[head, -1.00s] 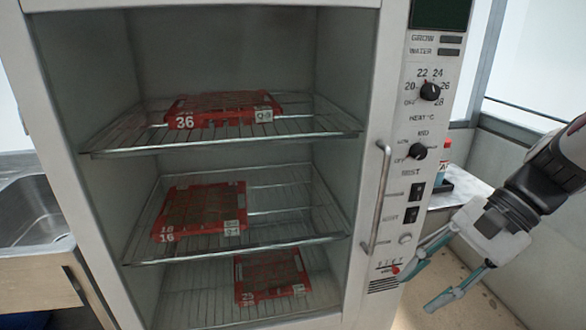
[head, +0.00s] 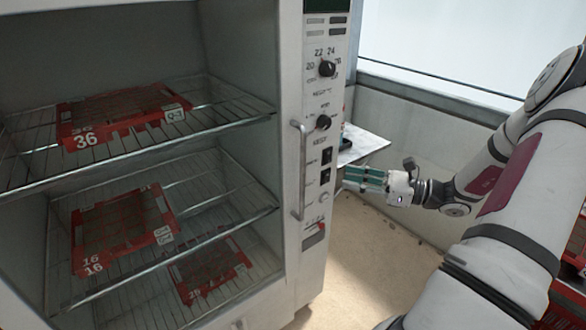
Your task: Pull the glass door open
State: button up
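The cabinet front (head: 240,175) shows shelves behind it. I cannot make out the glass itself or whether the door is ajar. A long vertical metal handle (head: 301,170) is mounted along the left side of the control panel. My gripper (head: 342,177) is to the right of the panel in the picture, its teal fingers pointing left. It is apart from the handle and holds nothing that I can see. The two fingers look parallel with a narrow gap between them, seen nearly from the side.
Red trays (head: 120,115) lie on wire shelves (head: 235,105) inside the cabinet. The control panel (head: 322,100) has knobs and switches. A small white table (head: 365,145) stands behind my gripper. Bare floor (head: 350,250) lies right of the cabinet. My arm fills the right side.

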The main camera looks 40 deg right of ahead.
jog(key=x, duration=1.3)
jog(key=shift+a, duration=0.2)
jog(key=shift+w, duration=0.15)
grip_shut()
